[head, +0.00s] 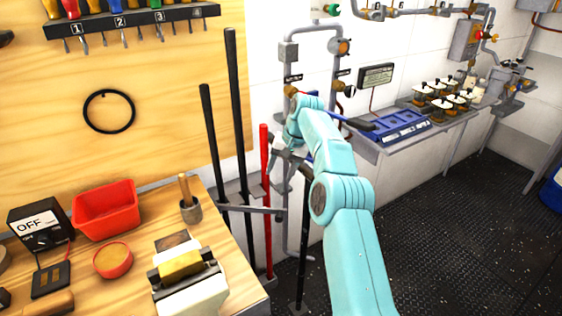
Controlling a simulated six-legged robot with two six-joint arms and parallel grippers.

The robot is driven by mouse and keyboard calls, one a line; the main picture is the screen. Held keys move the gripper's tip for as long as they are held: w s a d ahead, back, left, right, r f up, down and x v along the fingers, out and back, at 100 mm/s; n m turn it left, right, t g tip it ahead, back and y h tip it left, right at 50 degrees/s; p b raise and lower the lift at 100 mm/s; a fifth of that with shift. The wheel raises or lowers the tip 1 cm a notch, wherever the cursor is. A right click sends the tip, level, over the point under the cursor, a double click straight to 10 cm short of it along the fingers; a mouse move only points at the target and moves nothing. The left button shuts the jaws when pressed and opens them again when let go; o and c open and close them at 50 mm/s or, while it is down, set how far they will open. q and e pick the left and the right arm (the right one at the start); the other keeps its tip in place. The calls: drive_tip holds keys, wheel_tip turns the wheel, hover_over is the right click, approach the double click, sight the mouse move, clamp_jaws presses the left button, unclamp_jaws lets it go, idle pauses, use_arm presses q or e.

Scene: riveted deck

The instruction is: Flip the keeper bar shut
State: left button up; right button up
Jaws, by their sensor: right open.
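A rack on the wall beside the bench holds long upright bars: black ones (237,110) and a red one (265,190). A grey horizontal bar (248,209) runs across them low down; it looks like the keeper bar, but I cannot tell its exact position or whether it is latched. My right arm reaches in from the lower right, and its gripper (284,158) is open, just right of the red bar's upper part. The arm hides part of the rack's right side. I cannot tell whether the gripper touches anything. My left gripper is out of view.
The wooden bench (135,270) at left carries a red bin (105,210), an OFF switch box (40,228), a round red dish (113,260) and a mortar-like cup (190,211). A wall shelf with a blue tray (400,128) is at right. Dark floor (460,220) is open at right.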

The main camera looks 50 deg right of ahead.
drive_tip(key=shift+r, duration=0.4)
